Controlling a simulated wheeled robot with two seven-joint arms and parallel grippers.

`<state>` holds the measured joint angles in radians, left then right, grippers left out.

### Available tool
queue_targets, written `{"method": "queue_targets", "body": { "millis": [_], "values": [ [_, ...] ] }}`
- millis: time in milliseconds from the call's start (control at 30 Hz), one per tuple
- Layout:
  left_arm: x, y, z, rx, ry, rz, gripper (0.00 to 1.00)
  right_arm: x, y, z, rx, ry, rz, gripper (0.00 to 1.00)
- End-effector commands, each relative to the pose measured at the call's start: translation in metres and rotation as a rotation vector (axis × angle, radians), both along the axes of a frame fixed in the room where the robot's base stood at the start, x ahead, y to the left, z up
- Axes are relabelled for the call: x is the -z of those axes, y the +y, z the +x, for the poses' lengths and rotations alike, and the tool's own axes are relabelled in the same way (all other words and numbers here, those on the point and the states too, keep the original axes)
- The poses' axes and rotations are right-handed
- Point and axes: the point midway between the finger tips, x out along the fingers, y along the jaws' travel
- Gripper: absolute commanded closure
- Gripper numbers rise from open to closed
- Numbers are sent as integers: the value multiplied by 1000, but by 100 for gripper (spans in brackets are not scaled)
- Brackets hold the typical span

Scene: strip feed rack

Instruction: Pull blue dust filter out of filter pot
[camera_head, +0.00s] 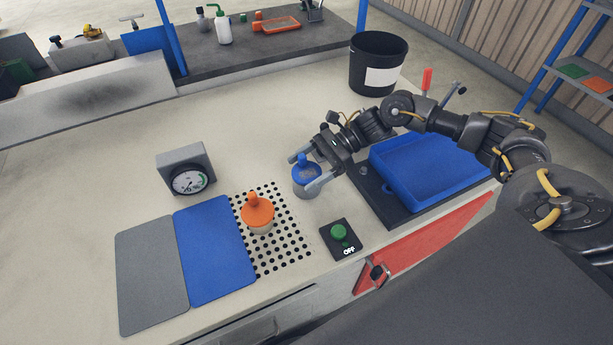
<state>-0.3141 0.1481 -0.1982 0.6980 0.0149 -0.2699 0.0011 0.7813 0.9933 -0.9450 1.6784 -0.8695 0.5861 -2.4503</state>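The blue dust filter (304,174) sits upright in a pale grey filter pot (302,190) just off the right edge of the perforated plate. My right gripper (307,170) reaches in from the right. Its two fingers are spread apart, one on the far left side of the blue filter and one on the near right side. I cannot see a clear contact between the fingers and the filter. The near finger hides part of the pot. My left gripper is not in view.
An orange filter (257,209) stands in a pot on the perforated plate (284,236). A gauge (188,181), grey mat (150,272), blue mat (215,252) and green-button box (340,240) lie around. A blue tray (398,187) is under my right arm; a black bin (377,50) stands behind.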

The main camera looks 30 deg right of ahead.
Motion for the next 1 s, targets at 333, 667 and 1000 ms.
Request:
{"method": "queue_targets", "body": {
  "millis": [333,667,1000],
  "values": [
    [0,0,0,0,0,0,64,-1,0,0,0,-1,0,57],
    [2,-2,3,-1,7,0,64,-17,-1,1,-1,-4,0,57],
    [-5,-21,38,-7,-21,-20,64,-81,0,1,-1,-6,1,57]
  ]
}}
